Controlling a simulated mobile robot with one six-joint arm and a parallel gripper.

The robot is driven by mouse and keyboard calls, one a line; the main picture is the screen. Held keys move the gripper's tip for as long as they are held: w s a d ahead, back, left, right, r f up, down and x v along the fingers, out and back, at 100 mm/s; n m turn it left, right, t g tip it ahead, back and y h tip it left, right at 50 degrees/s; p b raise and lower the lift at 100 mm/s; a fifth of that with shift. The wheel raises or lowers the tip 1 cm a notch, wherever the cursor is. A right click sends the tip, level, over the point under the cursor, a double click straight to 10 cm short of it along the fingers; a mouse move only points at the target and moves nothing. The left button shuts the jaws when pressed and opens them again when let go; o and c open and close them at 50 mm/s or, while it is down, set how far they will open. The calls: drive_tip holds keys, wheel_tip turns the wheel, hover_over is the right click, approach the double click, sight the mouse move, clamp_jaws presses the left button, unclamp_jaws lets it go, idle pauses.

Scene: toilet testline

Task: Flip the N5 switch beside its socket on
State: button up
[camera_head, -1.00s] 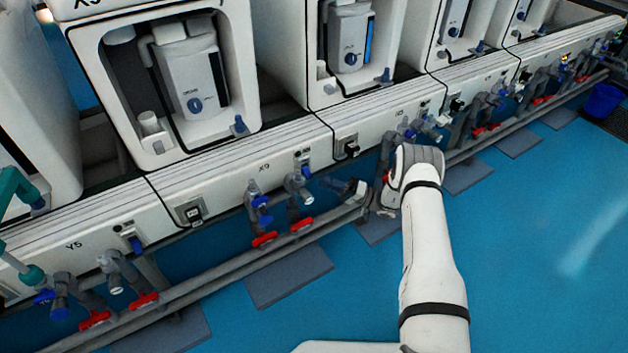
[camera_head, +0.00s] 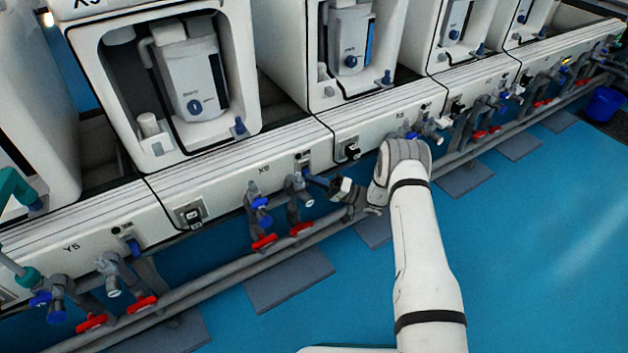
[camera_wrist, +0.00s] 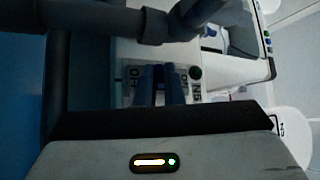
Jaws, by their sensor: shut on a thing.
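The panel label (camera_wrist: 197,89) reads N5, turned on its side, in the wrist view. The two dark blue fingers of my gripper (camera_wrist: 160,85) reach the panel beside this label, close together. In the head view my gripper (camera_head: 318,182) comes from the right, its fingers at the blue switch handle (camera_head: 306,171) below a small plate (camera_head: 302,157) on the white panel. My gripper is shut on that handle; the grip itself is largely hidden by the fingers. Its on or off position cannot be read. A black plug in a socket (camera_head: 350,151) is to the right.
Grey pipes with red-handled valves (camera_head: 300,229) run just below and left of my gripper. A dark pipe (camera_wrist: 120,20) crosses the wrist view near the fingers. White test units (camera_head: 160,80) stand above the panel. The blue floor (camera_head: 540,240) at right is open.

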drive_tip(key=shift+r, duration=0.15)
clamp_jaws()
drive_tip(key=shift+r+m+g+h+p, duration=0.1)
drive_tip(key=shift+r+m+h+p, duration=0.45)
drive_tip(key=shift+m+h+p, duration=0.65)
drive_tip(key=shift+r+m+g+h+p, duration=0.1)
drive_tip(key=shift+r+m+h+p, duration=0.45)
drive_tip(key=shift+m+h+p, duration=0.65)
drive_tip(key=shift+r+m+g+h+p, duration=0.1)
drive_tip(key=shift+r+m+h+p, duration=0.6)
drive_tip(key=shift+m+h, duration=0.85)
drive_tip(key=shift+f+m, duration=0.15)
drive_tip(key=shift+m, duration=0.1)
drive_tip(key=o, duration=0.6)
unclamp_jaws()
drive_tip(key=w+p+v, duration=0.1)
drive_tip(key=p+v, duration=0.1)
drive_tip(key=v, duration=0.5)
drive_tip(key=shift+s+d, duration=0.45)
